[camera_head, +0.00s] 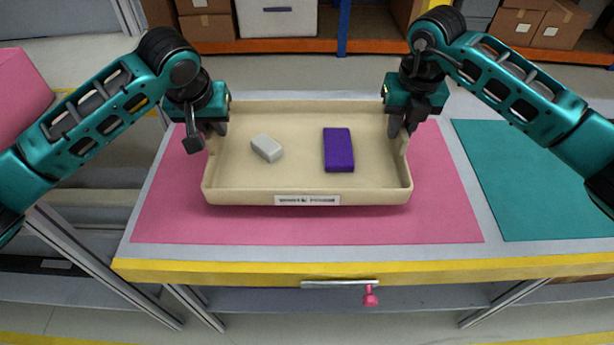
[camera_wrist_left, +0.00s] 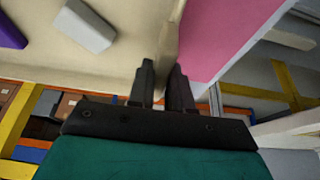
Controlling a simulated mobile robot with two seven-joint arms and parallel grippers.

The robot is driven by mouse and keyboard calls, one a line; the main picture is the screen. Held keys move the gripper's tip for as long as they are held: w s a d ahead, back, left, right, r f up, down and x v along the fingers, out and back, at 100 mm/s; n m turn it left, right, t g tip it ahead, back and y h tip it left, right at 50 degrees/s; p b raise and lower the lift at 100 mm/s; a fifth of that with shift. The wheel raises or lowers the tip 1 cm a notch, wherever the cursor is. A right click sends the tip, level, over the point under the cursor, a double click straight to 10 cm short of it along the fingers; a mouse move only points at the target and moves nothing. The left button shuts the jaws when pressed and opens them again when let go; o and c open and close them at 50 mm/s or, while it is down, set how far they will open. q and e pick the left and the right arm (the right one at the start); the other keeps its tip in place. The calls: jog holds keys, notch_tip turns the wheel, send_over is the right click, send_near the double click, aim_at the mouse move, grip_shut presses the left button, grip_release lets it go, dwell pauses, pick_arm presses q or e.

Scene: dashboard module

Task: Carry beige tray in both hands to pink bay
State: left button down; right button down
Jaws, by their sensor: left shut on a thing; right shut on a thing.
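The beige tray (camera_head: 308,191) is over the pink bay (camera_head: 308,226), a pink mat on the grey table top. I cannot tell whether it rests on the mat or hangs just above it. In it lie a white block (camera_head: 266,148) and a purple block (camera_head: 338,150). My left gripper (camera_head: 208,138) is shut on the tray's left wall; in the left wrist view its two fingers (camera_wrist_left: 166,88) straddle the wall. My right gripper (camera_head: 402,130) is shut on the tray's right wall. The pink mat shows beside the wall in the left wrist view.
A teal mat (camera_head: 540,175) lies to the right on the table. The table has a yellow front edge (camera_head: 420,268) with a pink knob (camera_head: 370,297) below it. Shelves with cardboard boxes (camera_head: 560,25) stand behind. A pink object (camera_head: 20,90) is at the far left.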

aim_at(218, 143)
dwell(0.4)
